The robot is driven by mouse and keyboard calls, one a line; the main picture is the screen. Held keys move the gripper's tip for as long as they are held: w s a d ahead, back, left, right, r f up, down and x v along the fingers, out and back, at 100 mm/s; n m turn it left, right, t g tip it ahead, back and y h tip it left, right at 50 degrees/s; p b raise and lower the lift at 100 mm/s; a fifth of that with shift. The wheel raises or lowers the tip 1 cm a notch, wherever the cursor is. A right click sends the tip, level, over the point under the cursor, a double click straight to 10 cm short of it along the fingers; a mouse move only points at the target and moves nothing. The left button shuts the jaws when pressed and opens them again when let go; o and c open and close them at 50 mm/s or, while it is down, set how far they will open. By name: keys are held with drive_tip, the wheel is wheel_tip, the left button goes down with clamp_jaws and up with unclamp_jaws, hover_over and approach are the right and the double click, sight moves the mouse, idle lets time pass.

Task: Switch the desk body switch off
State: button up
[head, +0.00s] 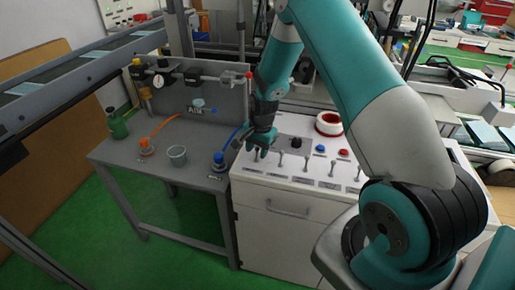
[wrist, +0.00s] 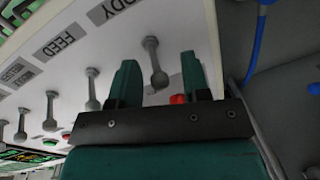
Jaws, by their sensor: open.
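My gripper (wrist: 160,82) is open, and its two teal fingers straddle a grey toggle lever (wrist: 155,62). This lever stands by a label that reads "BODY", partly cut off at the top of the wrist view. The lever's rounded end lies between the fingers; I cannot tell whether either finger touches it. In the head view my gripper (head: 258,151) is low over the left end of the white desk's (head: 263,225) top panel, and it hides most of the body switch there.
A second lever (wrist: 92,88) by the label "FEED" is just left of my gripper, with several more in the row. A red lamp (wrist: 178,98) shows near the right finger. A grey bench (head: 170,185) with a blue-capped fitting (head: 218,161) and a cup (head: 177,156) stands left.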

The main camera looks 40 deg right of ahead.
clamp_jaws()
drive_tip(key=shift+a, duration=0.1)
drive_tip(key=t+h+b, duration=0.1)
drive_tip(key=h+b, duration=0.1)
drive_tip(key=b, duration=0.1)
drive_tip(key=s+a+t+h+b, duration=0.1)
drive_tip(key=t+b, duration=0.1)
drive_tip(key=b, duration=0.1)
drive_tip(key=shift+a+f+h, duration=0.15)
drive_tip(key=shift+f+h, duration=0.05)
drive_tip(key=shift+h, duration=0.2)
drive_tip(key=t+h+b, duration=0.1)
drive_tip(key=b, duration=0.2)
drive_tip(key=shift+s+a, duration=0.15)
drive_tip(key=shift+a, duration=0.05)
drive_tip(key=shift+s+a+r+t+h+b, duration=0.15)
drive_tip(key=shift+t+h+b, duration=0.3)
drive_tip(key=shift+b, duration=0.25)
drive_tip(key=shift+r, duration=0.1)
